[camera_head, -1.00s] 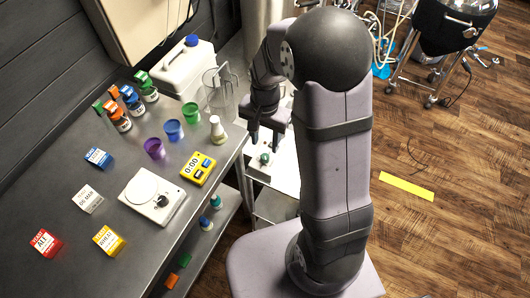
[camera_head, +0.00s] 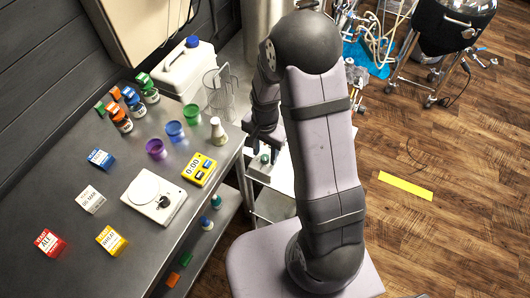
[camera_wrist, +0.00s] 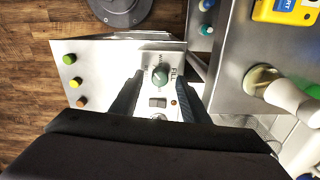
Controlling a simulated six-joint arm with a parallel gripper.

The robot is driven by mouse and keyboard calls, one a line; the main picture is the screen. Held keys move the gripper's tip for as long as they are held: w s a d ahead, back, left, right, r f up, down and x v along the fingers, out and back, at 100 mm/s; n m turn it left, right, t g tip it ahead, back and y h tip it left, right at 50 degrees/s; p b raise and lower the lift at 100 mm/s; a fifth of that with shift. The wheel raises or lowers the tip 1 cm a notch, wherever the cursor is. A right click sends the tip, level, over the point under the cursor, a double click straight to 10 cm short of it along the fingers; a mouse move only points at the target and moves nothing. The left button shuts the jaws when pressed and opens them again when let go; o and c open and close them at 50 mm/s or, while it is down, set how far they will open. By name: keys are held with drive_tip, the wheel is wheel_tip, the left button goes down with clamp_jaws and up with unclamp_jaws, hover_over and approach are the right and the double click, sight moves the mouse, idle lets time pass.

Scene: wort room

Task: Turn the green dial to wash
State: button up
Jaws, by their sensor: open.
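In the head view the dial (camera_head: 264,158) is a small green knob just below my gripper. My gripper (camera_wrist: 158,84) is open, its two dark fingers on the left and right of the dial in the wrist view. I cannot tell whether they touch it. In the head view my gripper (camera_head: 264,140) points down over the panel, and my arm hides part of the panel.
A steel bench (camera_head: 75,255) stands to the left with a yellow timer (camera_head: 199,169), a white scale (camera_head: 153,196), and several cups and bottles. A clear pitcher (camera_head: 220,95) stands near the gripper.

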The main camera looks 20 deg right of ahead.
drive_tip(key=shift+f, duration=0.65)
clamp_jaws()
drive_tip(key=shift+m, duration=3.1)
